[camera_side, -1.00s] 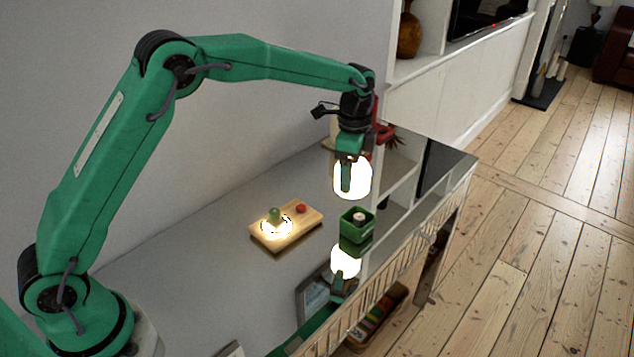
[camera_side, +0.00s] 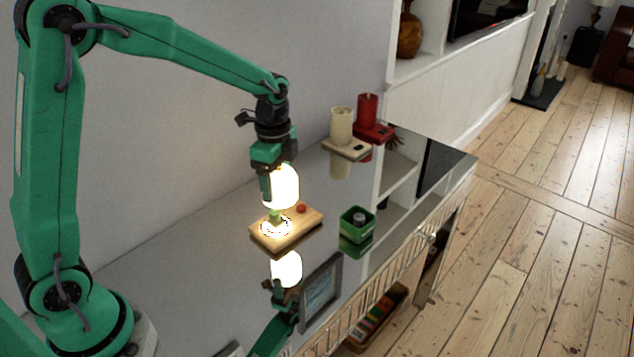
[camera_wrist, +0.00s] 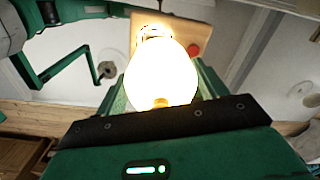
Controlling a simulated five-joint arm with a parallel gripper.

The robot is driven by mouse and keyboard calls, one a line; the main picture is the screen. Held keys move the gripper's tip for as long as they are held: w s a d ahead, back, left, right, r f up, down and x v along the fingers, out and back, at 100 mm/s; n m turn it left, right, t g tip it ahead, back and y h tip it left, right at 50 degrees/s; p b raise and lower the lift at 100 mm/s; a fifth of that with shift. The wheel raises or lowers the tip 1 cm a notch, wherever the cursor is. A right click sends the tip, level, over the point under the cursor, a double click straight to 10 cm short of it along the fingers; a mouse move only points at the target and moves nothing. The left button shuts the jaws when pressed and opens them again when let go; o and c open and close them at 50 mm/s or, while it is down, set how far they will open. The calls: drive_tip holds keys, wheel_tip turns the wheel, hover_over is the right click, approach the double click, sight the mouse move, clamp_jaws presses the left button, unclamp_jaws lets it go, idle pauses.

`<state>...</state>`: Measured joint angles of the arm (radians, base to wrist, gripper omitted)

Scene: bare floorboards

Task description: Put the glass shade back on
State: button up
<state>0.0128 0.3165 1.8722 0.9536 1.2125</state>
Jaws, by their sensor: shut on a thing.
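My gripper (camera_side: 275,192) is shut on the glass shade (camera_side: 287,187), a rounded shade glowing white. In the wrist view the shade (camera_wrist: 160,75) sits between the two green fingers. The lamp base is a wooden board (camera_side: 263,242) with a short green post (camera_side: 275,216), a bright ring around the post and a red knob (camera_side: 301,209). The shade is upright above the board, its lower end close over the post. The post's top is hidden, and I cannot tell whether they touch. In the wrist view the board (camera_wrist: 203,23) is partly hidden behind the shade.
The glossy cabinet top (camera_side: 190,265) mirrors the arm and shade. A green square holder (camera_side: 351,229) with a grey piece inside stands right of the board. The cabinet's front edge is at the right.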

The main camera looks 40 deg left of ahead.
sight(274, 210)
drive_tip(key=shift+s+a+f, duration=0.1)
drive_tip(key=shift+s+a, duration=0.2)
drive_tip(key=shift+s, duration=0.35)
drive_tip(key=shift+f, duration=0.15)
drive_tip(key=shift+f, duration=2.35)
drive_tip(key=shift+f, duration=1.55)
drive_tip(key=shift+c, duration=0.2)
idle(0.3)
drive_tip(key=o, duration=1.2)
drive_tip(key=shift+c, duration=0.2)
drive_tip(key=shift+r, duration=0.1)
drive_tip(key=shift+r, duration=3.4)
